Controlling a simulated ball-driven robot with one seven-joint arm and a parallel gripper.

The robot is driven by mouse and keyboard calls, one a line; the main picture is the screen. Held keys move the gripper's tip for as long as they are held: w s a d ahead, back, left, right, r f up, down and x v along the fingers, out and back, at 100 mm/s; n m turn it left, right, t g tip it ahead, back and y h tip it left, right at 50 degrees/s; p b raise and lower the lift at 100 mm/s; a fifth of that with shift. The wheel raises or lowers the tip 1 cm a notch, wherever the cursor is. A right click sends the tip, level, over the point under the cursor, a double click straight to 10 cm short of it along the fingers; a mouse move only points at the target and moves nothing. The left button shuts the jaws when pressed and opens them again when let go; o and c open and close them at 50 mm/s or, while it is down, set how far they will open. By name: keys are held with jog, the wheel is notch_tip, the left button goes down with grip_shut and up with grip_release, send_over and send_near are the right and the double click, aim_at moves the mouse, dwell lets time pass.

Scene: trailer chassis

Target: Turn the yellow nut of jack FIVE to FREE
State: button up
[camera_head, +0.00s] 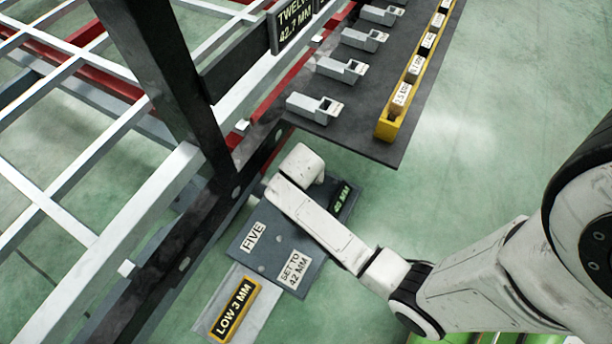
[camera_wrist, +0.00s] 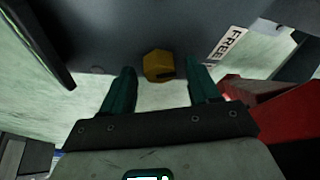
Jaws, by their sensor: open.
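The yellow nut (camera_wrist: 158,65) of the jack shows in the wrist view, with a dark mark on its lower right side. My gripper (camera_wrist: 161,70) has its two teal fingers apart, one on each side of the nut. I cannot tell whether either finger touches it. A white label reading FREE (camera_wrist: 226,46) is to the right of the nut on the dark surface. In the head view the grey plate labelled FIVE (camera_head: 268,262) lies beside the chassis, partly under my arm. My gripper and the nut are hidden there.
A LOW 3 MM sign (camera_head: 232,309) lies in front of the plate. A dark board (camera_head: 378,148) with several grey clamp-like pieces and a yellow tray (camera_head: 384,127) of labelled blocks is behind. The chassis rail (camera_head: 165,235) runs close on the left. Floor on the right is clear.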

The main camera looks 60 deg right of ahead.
jog(key=shift+c, duration=0.2)
jog(key=c, duration=1)
jog(key=shift+s+r+n+p, duration=0.1)
jog(key=shift+r+n+p, duration=0.2)
jog(key=shift+n+p, duration=0.55)
jog(key=shift+t+y+p, duration=0.3)
jog(key=shift+p, duration=0.6)
jog(key=shift+n+p, duration=0.85)
jog(key=shift+n, duration=0.1)
jog(key=shift+d+f+n+t+y+p, duration=0.1)
jog(key=shift+f+n+t+y+p, duration=0.2)
jog(key=shift+n, duration=0.2)
